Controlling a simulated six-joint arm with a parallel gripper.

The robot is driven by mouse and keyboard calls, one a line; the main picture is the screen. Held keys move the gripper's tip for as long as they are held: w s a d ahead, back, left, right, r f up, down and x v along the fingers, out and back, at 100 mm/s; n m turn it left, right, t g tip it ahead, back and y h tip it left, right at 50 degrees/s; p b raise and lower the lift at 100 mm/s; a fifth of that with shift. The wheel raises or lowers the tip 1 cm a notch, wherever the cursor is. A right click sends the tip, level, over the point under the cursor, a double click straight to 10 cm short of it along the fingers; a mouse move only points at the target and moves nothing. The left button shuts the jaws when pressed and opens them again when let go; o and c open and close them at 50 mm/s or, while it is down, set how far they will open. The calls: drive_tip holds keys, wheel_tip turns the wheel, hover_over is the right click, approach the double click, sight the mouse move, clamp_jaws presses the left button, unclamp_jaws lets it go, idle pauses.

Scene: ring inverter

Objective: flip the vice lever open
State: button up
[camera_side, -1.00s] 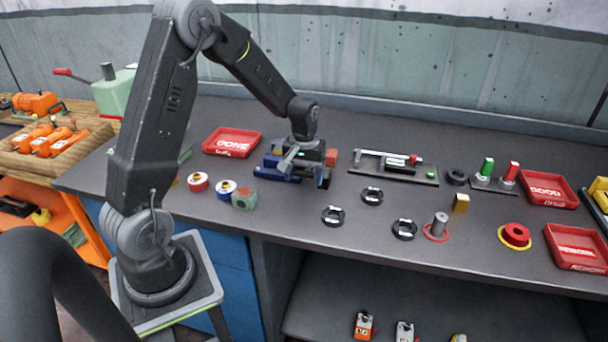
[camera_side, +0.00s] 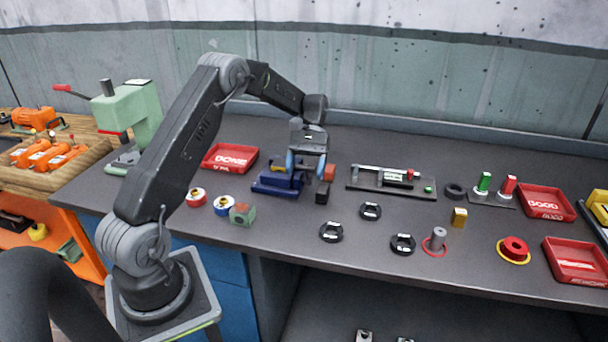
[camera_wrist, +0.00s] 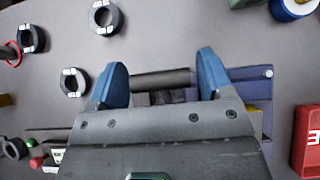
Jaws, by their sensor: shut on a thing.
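The blue vice (camera_side: 274,186) stands near the middle of the bench, with a small yellow piece on it. My gripper (camera_side: 306,168) is over the vice's right end, pointing down. In the wrist view, the blue fingers of my gripper (camera_wrist: 162,78) stand on either side of a dark round bar (camera_wrist: 160,79), which looks like the vice lever. They are shut on it. The vice body (camera_wrist: 245,82) shows behind and to the right of the fingers. My gripper's palm hides much of the vice, and the lever's pivot is not clear.
The red DONE tray (camera_side: 230,158) is behind left. A fixture plate (camera_side: 392,182) and black rings (camera_side: 370,211) are to the right.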

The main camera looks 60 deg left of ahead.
drive_tip(key=shift+w+a+r+g+h, duration=0.2)
drive_tip(key=shift+w+a+g+h, duration=0.15)
drive_tip(key=shift+g+h, duration=0.25)
drive_tip(key=o, duration=1.3)
